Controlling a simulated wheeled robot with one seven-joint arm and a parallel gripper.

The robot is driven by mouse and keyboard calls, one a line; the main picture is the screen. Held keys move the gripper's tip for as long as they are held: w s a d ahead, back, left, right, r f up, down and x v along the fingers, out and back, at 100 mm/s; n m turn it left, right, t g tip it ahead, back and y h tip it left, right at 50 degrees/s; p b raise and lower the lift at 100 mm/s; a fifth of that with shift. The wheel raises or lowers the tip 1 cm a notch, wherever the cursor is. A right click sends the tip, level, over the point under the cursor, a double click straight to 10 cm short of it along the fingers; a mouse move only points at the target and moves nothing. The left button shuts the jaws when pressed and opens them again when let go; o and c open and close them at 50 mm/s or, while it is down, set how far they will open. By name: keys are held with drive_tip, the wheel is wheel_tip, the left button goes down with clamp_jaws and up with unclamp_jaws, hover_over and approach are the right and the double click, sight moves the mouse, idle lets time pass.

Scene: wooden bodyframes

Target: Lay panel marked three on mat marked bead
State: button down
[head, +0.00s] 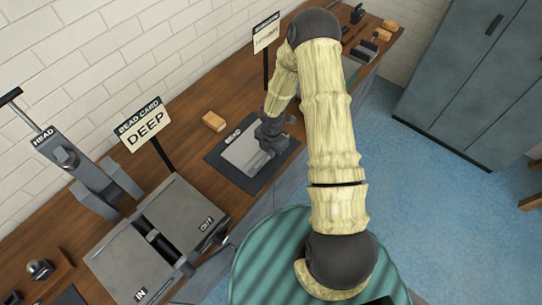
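A light grey flat panel (243,151) lies over a dark mat (251,186) on the wooden bench. No number can be read on the panel. My gripper (268,150) is at the panel's right edge, pointing down. Its fingers are small and dark here, so I cannot tell whether they are open or hold the panel's edge. My forearm and wrist hide part of the mat's right side.
A grey machine with IN and OUT plates (178,225) stands left of the mat, with a HEAD press (85,165) behind it. A sign reading BEAD CARD DEEP (143,124) stands on a post. A wooden block (214,121) lies behind the mat. Blue-grey cabinets (475,75) stand right.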

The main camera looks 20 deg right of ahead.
drive_tip(key=shift+f, duration=1.85)
drive_tip(key=shift+f, duration=0.2)
drive_tip(key=c, duration=1.7)
unclamp_jaws()
wheel_tip(320, 180, up, 12)
drive_tip(key=shift+r, duration=0.2)
